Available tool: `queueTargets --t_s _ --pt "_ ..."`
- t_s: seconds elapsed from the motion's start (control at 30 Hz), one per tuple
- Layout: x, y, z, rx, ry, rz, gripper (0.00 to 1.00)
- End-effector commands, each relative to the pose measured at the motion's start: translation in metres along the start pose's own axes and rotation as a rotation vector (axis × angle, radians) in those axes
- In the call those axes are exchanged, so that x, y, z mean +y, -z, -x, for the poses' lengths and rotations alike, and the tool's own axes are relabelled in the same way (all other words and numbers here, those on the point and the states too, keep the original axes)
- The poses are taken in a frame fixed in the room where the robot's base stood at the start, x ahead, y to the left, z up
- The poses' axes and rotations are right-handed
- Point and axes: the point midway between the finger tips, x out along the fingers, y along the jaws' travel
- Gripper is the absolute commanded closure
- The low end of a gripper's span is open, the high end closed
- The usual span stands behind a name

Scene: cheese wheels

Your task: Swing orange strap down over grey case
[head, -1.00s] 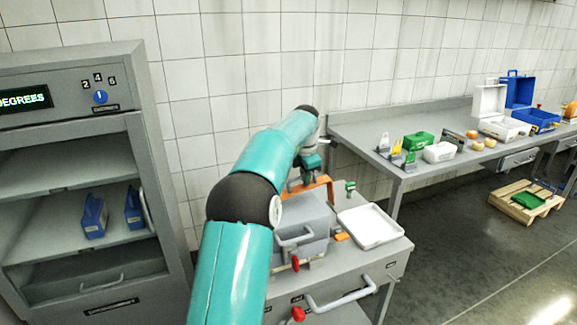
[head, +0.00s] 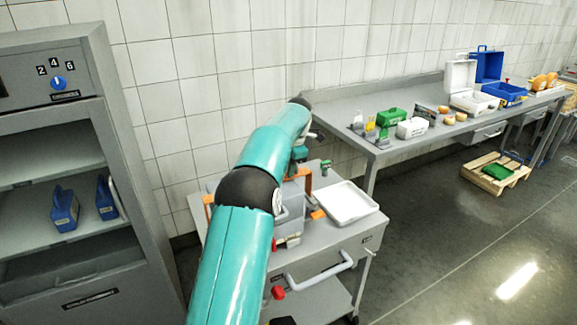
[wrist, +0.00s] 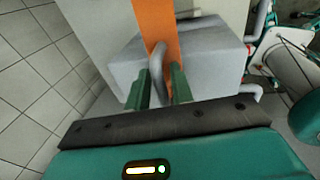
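The grey case (head: 290,222) stands on the grey cart, partly hidden behind my arm in the head view. In the wrist view the large grey block beyond my fingers looks like the case (wrist: 205,62). The orange strap (head: 305,180) shows upright beside my arm, and as a broad orange band (wrist: 156,25) running up from the block in the wrist view. My gripper (wrist: 160,88) has its two green fingers apart, in front of the band. A bent grey handle (wrist: 157,62) lies between them; the fingers do not clearly press it. In the head view the fingertips are hidden.
A white tray (head: 350,203) sits right of the case on the cart. A small orange piece (head: 317,214) lies between them. A grey cabinet (head: 95,140) stands left, and a long bench (head: 400,150) with boxes runs along the wall at right.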

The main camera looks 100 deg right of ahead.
Motion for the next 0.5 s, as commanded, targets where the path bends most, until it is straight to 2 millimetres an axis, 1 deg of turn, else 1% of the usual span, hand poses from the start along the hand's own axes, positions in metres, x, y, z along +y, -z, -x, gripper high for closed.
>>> queueTargets --t_s 0.07,0.5 --pt "-0.0028 -0.0011 -0.0031 0.002 0.008 -0.002 0.73" --pt "-0.0024 -0.0014 0.0007 0.003 0.007 -0.002 0.73"
